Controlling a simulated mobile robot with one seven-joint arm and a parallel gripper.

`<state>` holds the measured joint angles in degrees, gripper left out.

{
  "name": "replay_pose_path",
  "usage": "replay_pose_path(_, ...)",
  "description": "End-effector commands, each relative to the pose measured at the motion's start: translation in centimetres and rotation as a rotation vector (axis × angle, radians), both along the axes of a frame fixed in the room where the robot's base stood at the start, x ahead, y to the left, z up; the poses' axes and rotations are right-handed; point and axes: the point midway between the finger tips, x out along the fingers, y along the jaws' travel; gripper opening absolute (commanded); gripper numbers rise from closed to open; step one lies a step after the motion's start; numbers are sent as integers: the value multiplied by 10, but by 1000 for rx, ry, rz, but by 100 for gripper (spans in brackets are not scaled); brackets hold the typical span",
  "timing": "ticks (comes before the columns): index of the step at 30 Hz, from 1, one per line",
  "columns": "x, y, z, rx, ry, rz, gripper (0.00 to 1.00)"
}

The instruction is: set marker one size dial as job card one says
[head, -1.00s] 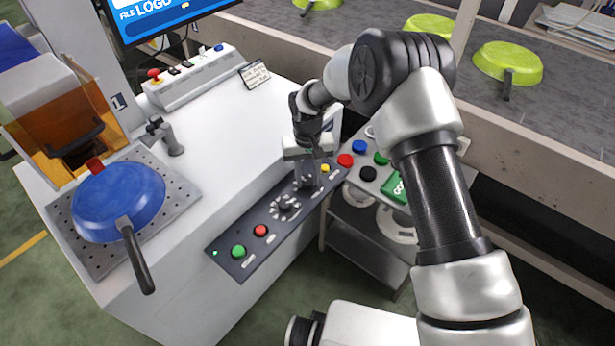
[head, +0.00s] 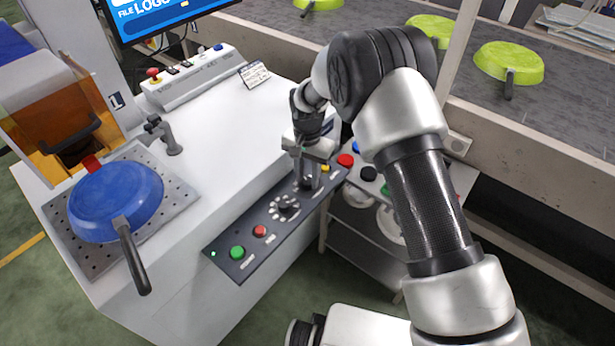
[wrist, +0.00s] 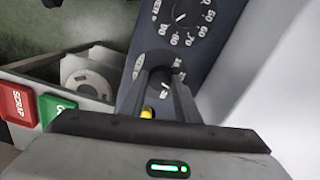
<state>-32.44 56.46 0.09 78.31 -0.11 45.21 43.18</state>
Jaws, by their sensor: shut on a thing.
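The marker's control panel (head: 240,245) runs along the front edge of the white bench. My gripper (head: 306,186) points down at its right part and is shut on a dark dial knob (wrist: 161,84), which I take to be the size dial. The fingers and the gripper body hide most of that dial's scale, and its setting cannot be read. A second dial (head: 285,205), with printed numbers around it, sits to the left and is free; it also shows at the top of the wrist view (wrist: 185,12). A small job card (head: 254,74) stands at the bench's back; its text is too small to read.
Green (head: 237,252) and red (head: 259,231) buttons lie left on the panel, a yellow button (wrist: 147,112) close beside my fingers. A blue pan (head: 115,200) rests on the perforated plate. The conveyor (head: 570,110) carries green pans behind my arm.

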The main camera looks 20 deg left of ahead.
Motion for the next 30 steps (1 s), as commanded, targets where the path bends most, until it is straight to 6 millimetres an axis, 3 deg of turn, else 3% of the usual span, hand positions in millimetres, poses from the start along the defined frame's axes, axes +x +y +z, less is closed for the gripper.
replay_pose_path(17,-1,0,0,-1,2,-33,6)
replay_pose_path(18,-1,0,0,-1,2,-33,35)
replay_pose_path(20,-1,0,0,-1,2,-33,46)
replay_pose_path(30,0,0,2,0,0,-33,47)
